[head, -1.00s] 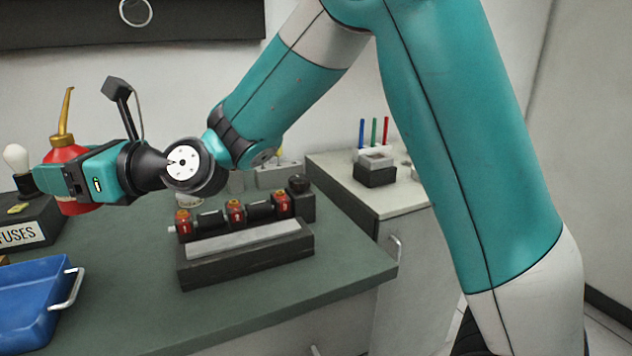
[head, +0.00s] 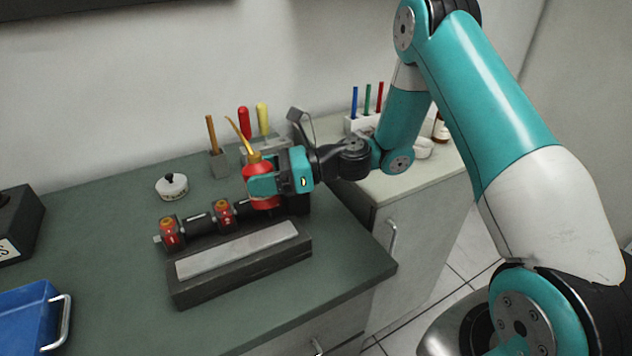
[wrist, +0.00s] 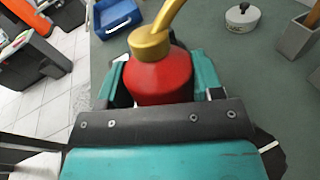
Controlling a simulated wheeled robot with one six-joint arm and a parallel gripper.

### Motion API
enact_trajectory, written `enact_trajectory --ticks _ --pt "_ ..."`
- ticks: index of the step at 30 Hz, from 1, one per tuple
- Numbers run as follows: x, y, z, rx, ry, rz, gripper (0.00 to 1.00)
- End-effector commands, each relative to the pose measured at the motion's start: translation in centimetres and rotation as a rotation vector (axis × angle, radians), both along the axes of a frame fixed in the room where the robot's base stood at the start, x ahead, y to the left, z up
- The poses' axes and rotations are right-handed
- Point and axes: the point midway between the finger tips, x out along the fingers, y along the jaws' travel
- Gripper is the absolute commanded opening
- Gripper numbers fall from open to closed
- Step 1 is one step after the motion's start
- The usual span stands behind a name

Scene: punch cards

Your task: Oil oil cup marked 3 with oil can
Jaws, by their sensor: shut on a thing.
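My gripper (head: 264,187) is shut on the red oil can (head: 257,172), which has a brass cap and a thin curved spout. The can is upright in the head view, at the right end of the shaft unit. In the wrist view the oil can (wrist: 160,75) sits between the teal fingers. Two red oil cups with brass tops show on the shaft: a left cup (head: 170,232) and a middle cup (head: 224,213). The right part of the shaft is hidden behind the can and gripper. The cup numbers are too small to read for certain.
A dark block with a pale stone (head: 238,250) lies in front of the shaft. A white lidded pot (head: 172,187) and holders with tool handles (head: 218,160) stand behind. A blue tray (head: 28,318) is at the front left. The left middle of the bench (head: 110,260) is clear.

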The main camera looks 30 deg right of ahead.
Motion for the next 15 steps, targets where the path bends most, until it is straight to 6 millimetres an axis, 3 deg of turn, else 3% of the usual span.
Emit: enact_trajectory --ticks 6,14,15 --pt "-3.6 -4.1 0.9 -0.002 0.038 0.117 0.36" --pt "-7.0 -7.9 2.8 0.021 0.067 0.223 0.36" --pt "-7.3 -8.1 2.1 0.023 0.069 0.232 0.36"
